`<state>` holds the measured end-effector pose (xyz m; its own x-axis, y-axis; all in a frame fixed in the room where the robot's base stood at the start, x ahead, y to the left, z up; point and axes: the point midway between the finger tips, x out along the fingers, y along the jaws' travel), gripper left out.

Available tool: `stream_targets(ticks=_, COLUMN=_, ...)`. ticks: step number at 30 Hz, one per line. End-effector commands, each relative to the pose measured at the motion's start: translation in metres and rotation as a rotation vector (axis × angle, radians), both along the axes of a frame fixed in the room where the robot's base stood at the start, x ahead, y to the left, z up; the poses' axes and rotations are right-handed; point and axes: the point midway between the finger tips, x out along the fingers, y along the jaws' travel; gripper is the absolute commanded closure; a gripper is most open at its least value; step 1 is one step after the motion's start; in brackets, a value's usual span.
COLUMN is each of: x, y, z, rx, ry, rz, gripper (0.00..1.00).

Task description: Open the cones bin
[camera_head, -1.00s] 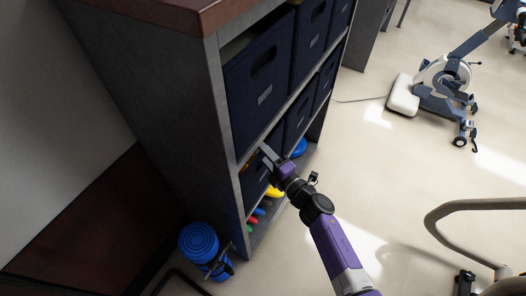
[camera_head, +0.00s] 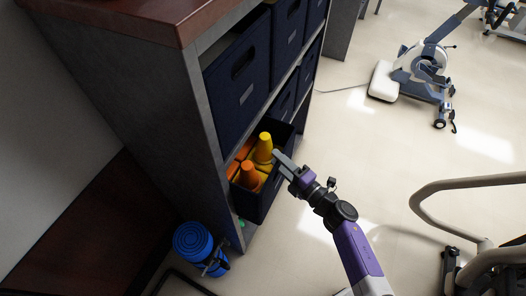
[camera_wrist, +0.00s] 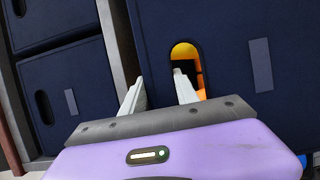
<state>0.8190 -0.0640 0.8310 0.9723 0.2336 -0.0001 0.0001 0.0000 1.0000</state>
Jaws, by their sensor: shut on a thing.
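The cones bin (camera_head: 256,203) is a dark navy fabric bin in the lower row of the grey shelf. It is pulled partly out of its compartment, and yellow and orange cones (camera_head: 263,150) show inside it. In the wrist view its front (camera_wrist: 225,60) has an oval handle hole, with yellow and orange showing through, and a grey label. My gripper (camera_head: 283,160) is at the bin's front rim. In the wrist view my gripper (camera_wrist: 160,95) has one finger at the handle hole and the other left of it; it is shut on the bin's front, and the exact contact is partly hidden.
Other navy bins (camera_head: 240,85) fill the shelf (camera_head: 185,100) above and beside. A rolled blue mat (camera_head: 194,243) stands at the shelf's near end. Exercise machine tubing (camera_head: 450,185) is at the right. The floor (camera_head: 345,125) between is clear.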

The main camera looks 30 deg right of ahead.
Motion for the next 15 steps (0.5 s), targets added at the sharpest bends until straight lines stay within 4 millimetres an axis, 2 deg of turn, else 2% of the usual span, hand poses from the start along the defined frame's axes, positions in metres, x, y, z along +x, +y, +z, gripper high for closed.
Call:
stream_targets(ticks=1, x=-0.009, y=-0.006, z=-0.001, rx=0.0, ry=0.005, rz=-0.003, gripper=1.0)
stream_targets(ticks=6, x=-0.027, y=-0.019, z=-0.001, rx=-0.001, ry=0.003, rz=-0.002, gripper=1.0)
stream_targets(ticks=15, x=-0.038, y=-0.027, z=-0.001, rx=0.001, ry=0.002, rz=-0.001, gripper=1.0)
